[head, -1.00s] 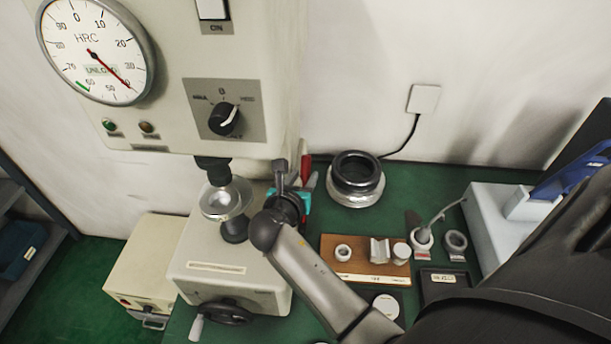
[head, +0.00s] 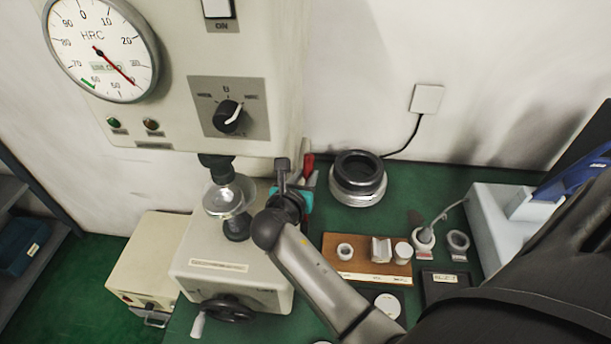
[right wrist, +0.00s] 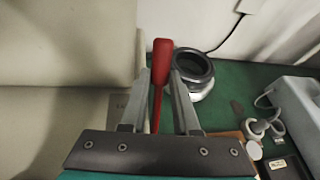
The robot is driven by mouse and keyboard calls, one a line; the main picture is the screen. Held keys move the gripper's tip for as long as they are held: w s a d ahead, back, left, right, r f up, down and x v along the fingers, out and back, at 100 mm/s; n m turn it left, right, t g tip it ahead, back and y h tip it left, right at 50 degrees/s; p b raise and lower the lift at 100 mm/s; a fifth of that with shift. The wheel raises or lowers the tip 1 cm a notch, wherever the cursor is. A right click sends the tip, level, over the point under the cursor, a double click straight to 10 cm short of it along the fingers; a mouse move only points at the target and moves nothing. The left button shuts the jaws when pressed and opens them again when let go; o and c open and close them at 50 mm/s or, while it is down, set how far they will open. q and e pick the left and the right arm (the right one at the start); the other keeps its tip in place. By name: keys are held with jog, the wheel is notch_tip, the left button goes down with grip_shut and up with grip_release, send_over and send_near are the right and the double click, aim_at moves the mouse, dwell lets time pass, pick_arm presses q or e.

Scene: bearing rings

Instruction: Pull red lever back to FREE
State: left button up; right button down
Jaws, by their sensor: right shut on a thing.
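The red lever (head: 308,165) stands at the right side of the hardness tester (head: 190,265), at its back corner. My right gripper (head: 297,180) is at that side of the tester. In the right wrist view the lever (right wrist: 162,60) rises between the two grey fingers, its red knob above their tips. The gripper is shut on the lever's thin shaft. The lever's lower end is hidden behind the gripper's body, and I see no readable FREE mark. My left gripper is not in view.
A dark-topped metal ring stack (head: 357,180) stands close right of the lever. A wooden tray (head: 358,268) with small test pieces lies nearer. The dial gauge (head: 100,52) and a selector knob (head: 228,115) are on the tester's upper front. A handwheel (head: 228,310) is below.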

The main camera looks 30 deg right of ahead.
jog(key=shift+s, duration=0.1)
dwell(0.8)
jog(key=shift+s+a+r+t+h+b, duration=0.1)
jog(key=shift+s+a+t+h+b, duration=0.3)
jog(key=shift+s+a+t+h, duration=0.2)
jog(key=shift+s+a+r+t+h+b, duration=0.1)
jog(key=shift+s+a+t+h+b, duration=0.5)
jog(key=shift+s+b, duration=0.3)
jog(key=shift+s+a+r+h+b, duration=0.2)
jog(key=shift+s+a+h+b, duration=0.1)
jog(key=c, duration=0.9)
grip_release()
